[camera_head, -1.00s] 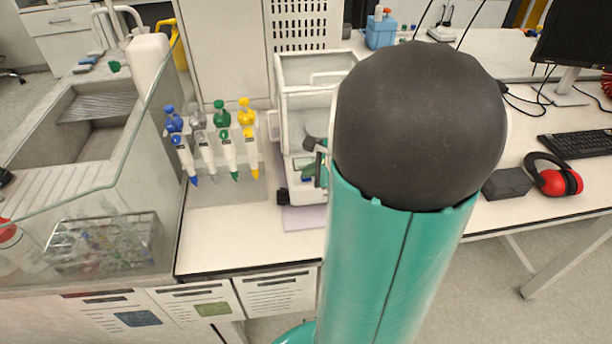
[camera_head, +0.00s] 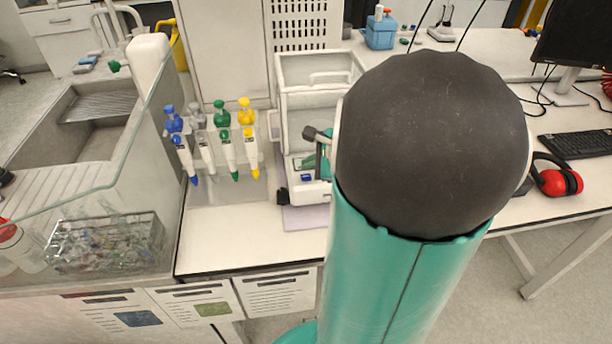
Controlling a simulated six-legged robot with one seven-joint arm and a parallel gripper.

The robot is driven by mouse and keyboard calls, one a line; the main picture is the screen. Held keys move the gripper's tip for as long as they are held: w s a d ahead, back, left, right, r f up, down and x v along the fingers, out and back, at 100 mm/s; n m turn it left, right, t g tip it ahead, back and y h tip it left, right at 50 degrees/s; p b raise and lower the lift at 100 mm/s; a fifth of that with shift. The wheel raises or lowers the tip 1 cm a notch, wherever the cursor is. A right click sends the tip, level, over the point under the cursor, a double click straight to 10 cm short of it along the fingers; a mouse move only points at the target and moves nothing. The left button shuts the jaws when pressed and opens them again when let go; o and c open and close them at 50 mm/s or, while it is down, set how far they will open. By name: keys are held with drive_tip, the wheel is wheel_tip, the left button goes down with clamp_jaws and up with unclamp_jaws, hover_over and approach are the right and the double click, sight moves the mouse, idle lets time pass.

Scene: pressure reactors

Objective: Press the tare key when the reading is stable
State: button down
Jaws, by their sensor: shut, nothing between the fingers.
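The balance (camera_head: 284,103), a white box with clear draft-shield walls, stands on the bench behind my arm. Its front panel shows a green display (camera_head: 306,163), too small to read, so I cannot tell whether the reading is stable. A blue key (camera_head: 306,178) sits just below the display; I cannot read its label. My large teal and black arm hides the balance's right part. What shows of my gripper (camera_head: 317,134) is a small dark end beside the arm, shut and empty, in front of the balance and above the panel in the picture. Its fingertips are not clearly visible, and I cannot judge contact.
Several coloured pipettes (camera_head: 228,150) hang in a stand left of the balance. A sink (camera_head: 95,120) and a wire basket (camera_head: 105,243) are further left. Red ear defenders (camera_head: 556,180) and a keyboard (camera_head: 578,144) lie on the right. The bench front below the pipettes is clear.

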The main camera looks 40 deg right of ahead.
sight(309, 179)
drive_tip(key=shift+r, duration=2)
drive_tip(key=shift+a, duration=0.1)
drive_tip(key=s+a+r+n+g+y, duration=0.1)
drive_tip(key=a+r+n, duration=0.1)
drive_tip(key=a+n, duration=0.55)
drive_tip(key=s+a+r+n+g+y, duration=0.15)
drive_tip(key=a+n, duration=0.35)
drive_tip(key=a, duration=0.5)
drive_tip(key=s+a+r+n+g+h, duration=0.1)
drive_tip(key=s+a+r+n+h, duration=0.1)
drive_tip(key=s+a+n, duration=0.5)
drive_tip(key=a+n+h, duration=0.1)
drive_tip(key=a+n, duration=0.1)
drive_tip(key=n, duration=0.4)
drive_tip(key=shift+a+r+h, duration=0.3)
drive_tip(key=shift+r+h, duration=0.05)
drive_tip(key=shift+r, duration=0.05)
